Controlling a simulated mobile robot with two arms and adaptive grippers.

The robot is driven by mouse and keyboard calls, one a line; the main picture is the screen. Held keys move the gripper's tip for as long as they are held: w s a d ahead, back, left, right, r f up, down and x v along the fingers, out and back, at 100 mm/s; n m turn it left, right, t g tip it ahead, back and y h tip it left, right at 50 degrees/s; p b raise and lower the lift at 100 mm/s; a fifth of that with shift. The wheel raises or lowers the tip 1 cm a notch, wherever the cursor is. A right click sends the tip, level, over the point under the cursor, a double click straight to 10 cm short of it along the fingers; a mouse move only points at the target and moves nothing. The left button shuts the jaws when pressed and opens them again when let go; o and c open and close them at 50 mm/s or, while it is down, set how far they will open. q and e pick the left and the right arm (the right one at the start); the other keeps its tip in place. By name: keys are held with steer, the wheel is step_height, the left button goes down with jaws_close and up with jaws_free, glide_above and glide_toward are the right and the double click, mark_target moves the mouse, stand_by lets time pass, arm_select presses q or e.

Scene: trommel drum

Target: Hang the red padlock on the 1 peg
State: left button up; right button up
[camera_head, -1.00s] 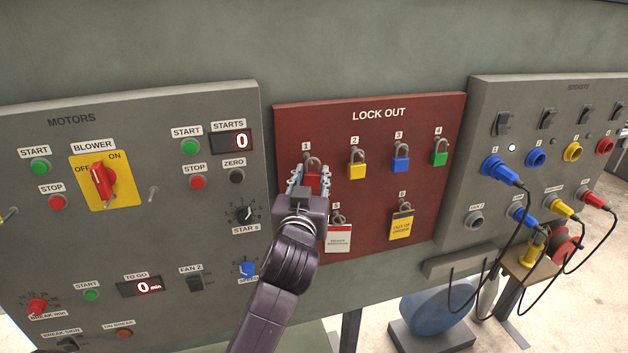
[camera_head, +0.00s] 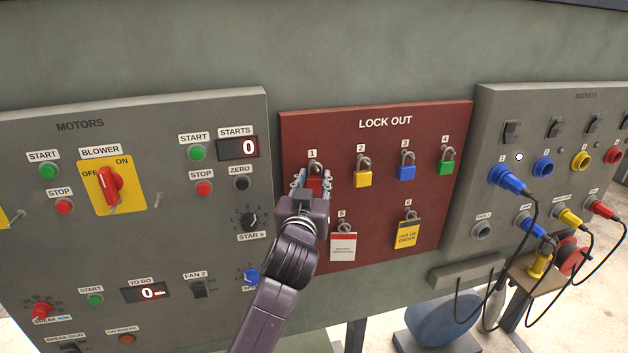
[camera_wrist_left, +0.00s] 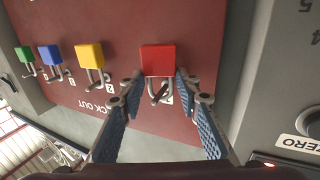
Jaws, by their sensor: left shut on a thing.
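The red padlock (camera_head: 316,183) is at the 1 peg, under the label 1 (camera_head: 312,154) on the dark red LOCK OUT board. My left gripper (camera_head: 313,180) is shut on the padlock's body, one finger at each side. In the left wrist view, which is turned over, the red padlock (camera_wrist_left: 158,60) sits between the blue-padded fingers (camera_wrist_left: 158,82). Its grey shackle shows around the dark peg (camera_wrist_left: 159,94), but I cannot tell whether it bears on the peg. My right gripper is not in view.
Yellow (camera_head: 363,179), blue (camera_head: 406,173) and green (camera_head: 446,167) padlocks hang at pegs 2, 3 and 4. Tags hang below at 5 (camera_head: 343,246) and 6 (camera_head: 407,233). The motors panel (camera_head: 140,250) stands close left, the sockets panel (camera_head: 462,225) right.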

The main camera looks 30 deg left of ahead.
arm_select(q)
steer(key=o, duration=1.3)
steer(key=v, duration=1.2)
steer(key=shift+d, duration=0.1)
